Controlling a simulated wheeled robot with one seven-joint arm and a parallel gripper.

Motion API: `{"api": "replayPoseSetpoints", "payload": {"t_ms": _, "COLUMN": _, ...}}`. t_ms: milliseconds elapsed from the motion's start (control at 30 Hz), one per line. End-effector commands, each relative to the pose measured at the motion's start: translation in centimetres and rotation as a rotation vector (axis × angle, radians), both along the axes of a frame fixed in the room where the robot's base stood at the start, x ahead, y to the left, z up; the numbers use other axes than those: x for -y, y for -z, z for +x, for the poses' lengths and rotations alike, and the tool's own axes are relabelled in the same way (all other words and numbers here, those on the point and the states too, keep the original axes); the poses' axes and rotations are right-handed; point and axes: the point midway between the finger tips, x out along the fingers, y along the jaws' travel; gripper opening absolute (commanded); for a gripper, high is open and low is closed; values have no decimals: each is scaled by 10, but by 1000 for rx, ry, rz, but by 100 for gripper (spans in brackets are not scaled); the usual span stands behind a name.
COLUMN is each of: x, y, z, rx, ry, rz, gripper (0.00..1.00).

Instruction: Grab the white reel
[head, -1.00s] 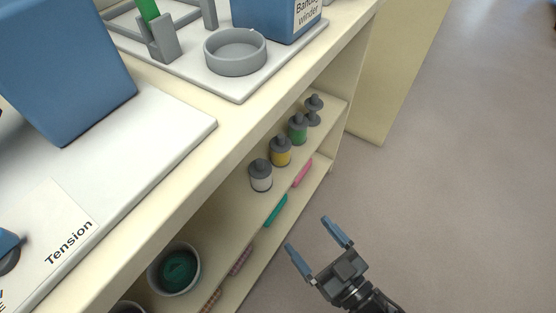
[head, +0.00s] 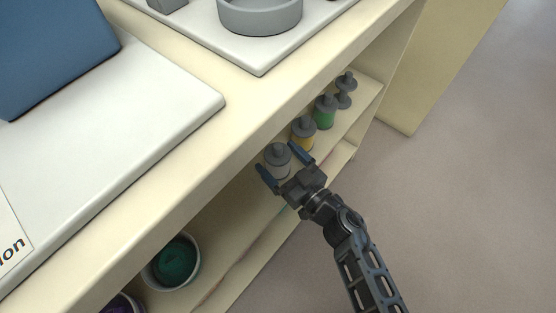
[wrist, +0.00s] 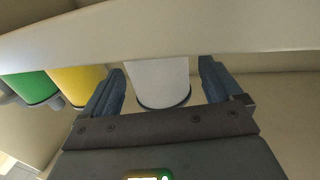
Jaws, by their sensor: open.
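The white reel (head: 278,164) stands upright on the upper shelf under the worktop, with a grey top and a dark lower rim. My gripper (head: 283,166) is open, with its two blue fingers on either side of the reel. In the wrist view the white reel (wrist: 158,82) shows between the spread fingers, with a gap visible to each finger. The worktop edge hides its top there. The head view does not show clearly how deep the fingers reach around it.
A yellow reel (head: 303,138), a green reel (head: 325,115) and a bare grey spool (head: 346,92) stand in a row beyond it. The worktop edge (wrist: 200,35) overhangs closely. A bowl of green material (head: 172,262) sits at lower left. Open floor lies right.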

Motion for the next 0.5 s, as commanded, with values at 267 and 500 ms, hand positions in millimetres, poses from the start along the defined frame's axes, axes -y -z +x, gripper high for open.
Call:
{"api": "replayPoseSetpoints", "payload": {"t_ms": 267, "x": -19, "y": 0, "z": 22, "rx": 0, "ry": 1, "rz": 0, "gripper": 92}}
{"api": "replayPoseSetpoints", "payload": {"t_ms": 500, "x": -19, "y": -1, "z": 22, "rx": 0, "ry": 1, "rz": 0, "gripper": 85}}
